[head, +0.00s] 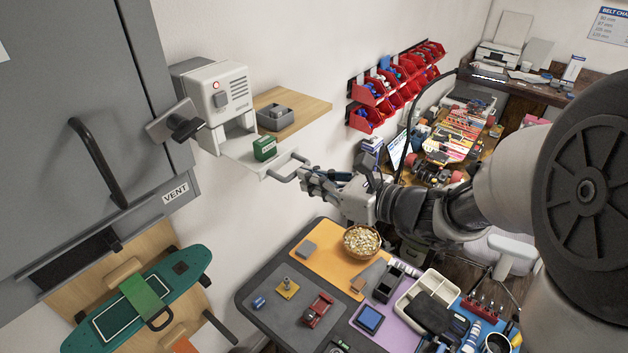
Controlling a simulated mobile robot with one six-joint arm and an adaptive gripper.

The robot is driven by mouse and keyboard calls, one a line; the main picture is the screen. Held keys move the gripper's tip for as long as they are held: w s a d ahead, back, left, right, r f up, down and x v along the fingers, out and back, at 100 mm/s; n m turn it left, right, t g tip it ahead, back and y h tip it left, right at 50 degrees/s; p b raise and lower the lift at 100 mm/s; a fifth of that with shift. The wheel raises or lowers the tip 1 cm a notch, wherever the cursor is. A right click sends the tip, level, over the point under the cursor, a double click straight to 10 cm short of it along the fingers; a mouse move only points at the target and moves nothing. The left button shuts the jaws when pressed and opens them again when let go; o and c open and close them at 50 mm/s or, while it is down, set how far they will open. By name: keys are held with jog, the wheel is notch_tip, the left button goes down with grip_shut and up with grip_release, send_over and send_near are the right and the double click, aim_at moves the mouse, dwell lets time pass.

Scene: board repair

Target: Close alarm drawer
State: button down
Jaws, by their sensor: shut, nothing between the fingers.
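The alarm box (214,92) is a pale wall unit with a red button, next to the grey cabinet. Its drawer (248,156) stands pulled out to the lower right, with a small green block (265,148) on it. A looped handle (290,168) is at the drawer's front end. My gripper (306,176) is shut, with its fingertips close to the handle's right side. I cannot tell whether the fingertips touch the handle.
A wooden shelf (313,104) with a grey tray (276,117) is behind the drawer. A grey cabinet (60,90) with a black handle stands at left. Below, a cluttered workbench (252,292) holds a bowl (361,240) and parts. Red bins (366,117) hang on the wall.

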aim_at(274, 158)
jog(key=b+x, duration=0.1)
jog(key=x, duration=0.3)
jog(key=r+b+x, duration=0.1)
jog(key=x, duration=0.3)
jog(key=r+b+x, duration=0.1)
jog(key=x, duration=0.3)
jog(key=shift+w+a+r, duration=0.15)
jog(key=shift+w+a, duration=0.2)
jog(key=shift+a, duration=0.05)
jog(key=shift+r, duration=0.15)
jog(key=shift+d, duration=0.15)
